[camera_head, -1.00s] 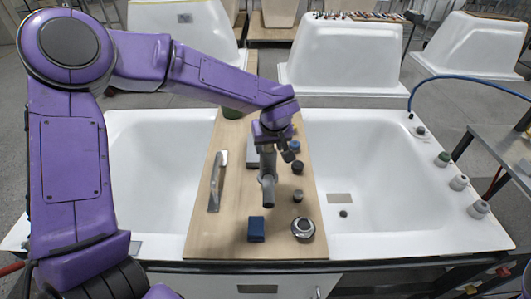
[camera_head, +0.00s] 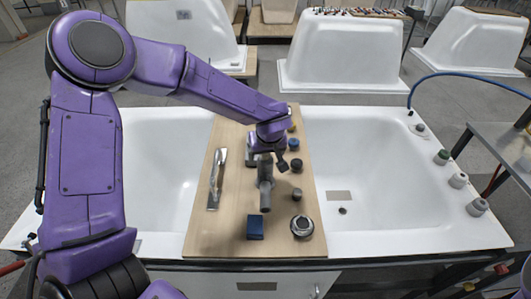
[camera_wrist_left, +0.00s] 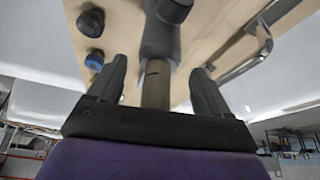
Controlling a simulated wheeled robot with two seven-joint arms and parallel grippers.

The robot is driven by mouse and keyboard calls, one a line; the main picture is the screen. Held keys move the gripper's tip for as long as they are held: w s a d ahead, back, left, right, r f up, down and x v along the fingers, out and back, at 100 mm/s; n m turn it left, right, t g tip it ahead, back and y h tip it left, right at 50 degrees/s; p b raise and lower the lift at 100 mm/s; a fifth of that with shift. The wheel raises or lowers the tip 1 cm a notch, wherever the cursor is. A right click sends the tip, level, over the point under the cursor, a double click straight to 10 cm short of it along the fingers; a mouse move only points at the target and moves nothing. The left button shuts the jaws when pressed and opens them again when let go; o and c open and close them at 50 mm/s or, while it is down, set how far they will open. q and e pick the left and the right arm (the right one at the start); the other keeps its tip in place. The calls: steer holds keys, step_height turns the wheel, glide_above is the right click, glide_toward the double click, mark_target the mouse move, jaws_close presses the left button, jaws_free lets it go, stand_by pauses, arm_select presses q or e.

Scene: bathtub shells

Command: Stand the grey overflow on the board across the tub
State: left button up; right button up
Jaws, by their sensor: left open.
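The grey overflow (camera_head: 265,190) is a grey pipe piece at the middle of the wooden board (camera_head: 228,238), which lies across the white tub (camera_head: 385,165). It looks close to upright in the head view; whether its lower end touches the board is unclear. My left gripper (camera_head: 266,158) is at its upper end. In the left wrist view the overflow (camera_wrist_left: 160,40), with a brownish section, lies between the two spread fingers of my left gripper (camera_wrist_left: 160,85), with gaps on both sides. My right gripper is in neither view.
On the board are a metal bar (camera_head: 215,182), a blue block (camera_head: 255,228), a round silver-and-black fitting (camera_head: 302,227) and several small knobs (camera_head: 297,166) along its right side. Grey and green pieces (camera_head: 459,180) stand on the tub's right rim. More tub shells (camera_head: 345,50) stand behind.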

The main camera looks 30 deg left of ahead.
arm_select(q)
steer(key=v, duration=1.2)
steer(key=shift+r, duration=0.1)
